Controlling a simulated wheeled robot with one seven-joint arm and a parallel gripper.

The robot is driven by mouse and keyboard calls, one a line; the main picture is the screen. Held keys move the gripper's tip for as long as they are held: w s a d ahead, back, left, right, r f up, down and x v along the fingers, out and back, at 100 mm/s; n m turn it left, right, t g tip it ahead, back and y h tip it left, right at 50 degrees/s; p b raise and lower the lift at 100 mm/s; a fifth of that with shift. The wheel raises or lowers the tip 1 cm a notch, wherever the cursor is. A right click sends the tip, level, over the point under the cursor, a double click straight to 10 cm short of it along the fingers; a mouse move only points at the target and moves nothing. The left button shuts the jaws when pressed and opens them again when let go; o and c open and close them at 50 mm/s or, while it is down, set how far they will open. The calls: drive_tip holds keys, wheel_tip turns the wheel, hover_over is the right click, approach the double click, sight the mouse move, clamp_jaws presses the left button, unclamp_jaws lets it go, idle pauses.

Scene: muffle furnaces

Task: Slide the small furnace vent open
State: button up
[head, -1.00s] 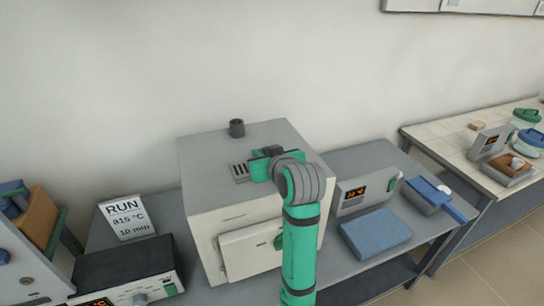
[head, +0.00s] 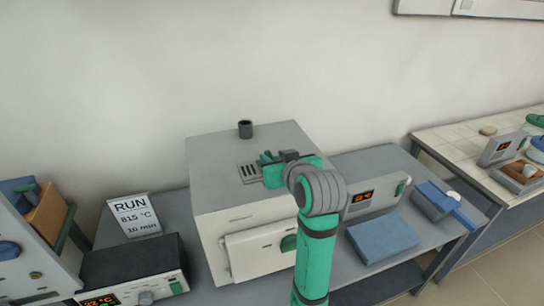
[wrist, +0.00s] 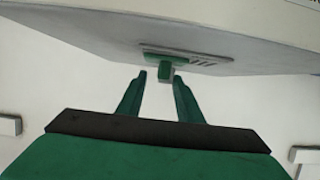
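The small furnace (head: 215,175) is a pale grey box on the bench, with a dark round stub on its top. The vent is a flat plate with dark slots (head: 249,173) on the furnace top. It also shows in the wrist view as a plate (wrist: 200,61) with a green knob (wrist: 166,72). My gripper (head: 268,159) is over the furnace top, just beside the slots. In the wrist view my gripper (wrist: 160,77) is open, with the knob ahead, in line with the gap between its fingertips. I cannot tell whether they touch it. The arm hides part of the furnace's right side.
A RUN 815 °C, 10 min card (head: 133,217) and a dark-topped controller (head: 135,265) are left of the furnace. A display unit (head: 375,197), a blue slab (head: 382,238) and a blue-handled tray (head: 435,203) are to the right. The wall is behind.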

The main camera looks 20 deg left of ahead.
drive_tip(key=v, duration=0.7)
drive_tip(key=shift+s+d+r, duration=0.15)
drive_tip(key=shift+s+d, duration=0.05)
